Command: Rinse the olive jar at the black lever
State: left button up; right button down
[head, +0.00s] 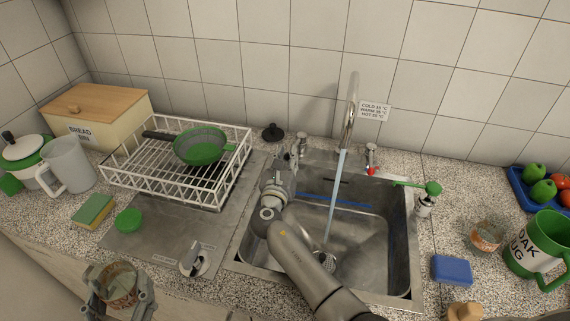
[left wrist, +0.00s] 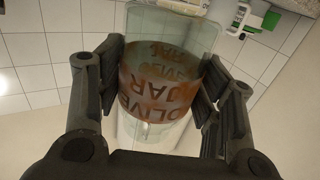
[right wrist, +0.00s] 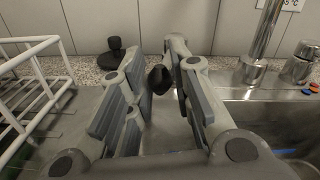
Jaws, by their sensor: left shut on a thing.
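The olive jar (left wrist: 158,78) is clear glass with a smeared brown band lettered "OLIVE JAR". My left gripper (left wrist: 160,88) is shut around its sides; in the head view the jar (head: 119,284) is at the lower left, in front of the counter, away from the sink. My right gripper (head: 272,190) is over the sink's left edge. In the right wrist view its fingers (right wrist: 158,85) are apart, with a dark knob, apparently the black lever (right wrist: 158,79), showing between them; contact cannot be told. A pale water stream (head: 335,190) falls from the tall spout (head: 350,115) into the sink (head: 372,250).
A dish rack (head: 180,185) with a green pan (head: 200,145) stands left of the sink. A red-marked tap (head: 371,155) and a green-topped dispenser (head: 425,200) are at right. A sponge (head: 93,211), a glass (head: 485,237) and a green mug (head: 535,245) stand on the counter.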

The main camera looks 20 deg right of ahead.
jog(key=shift+w+a+f, duration=0.15)
jog(key=shift+a+f, duration=0.05)
jog(key=shift+a, duration=0.25)
jog(key=shift+d+r, duration=0.1)
jog(key=shift+d, duration=0.45)
jog(key=shift+a, duration=0.15)
jog(key=c, duration=1.8)
grip_release()
jog(key=shift+a, duration=0.1)
jog(key=o, duration=0.5)
jog(key=shift+d, duration=0.2)
jog(key=shift+o, duration=0.2)
jog(key=shift+a, duration=0.15)
jog(key=v, duration=1.2)
jog(key=shift+a, duration=0.15)
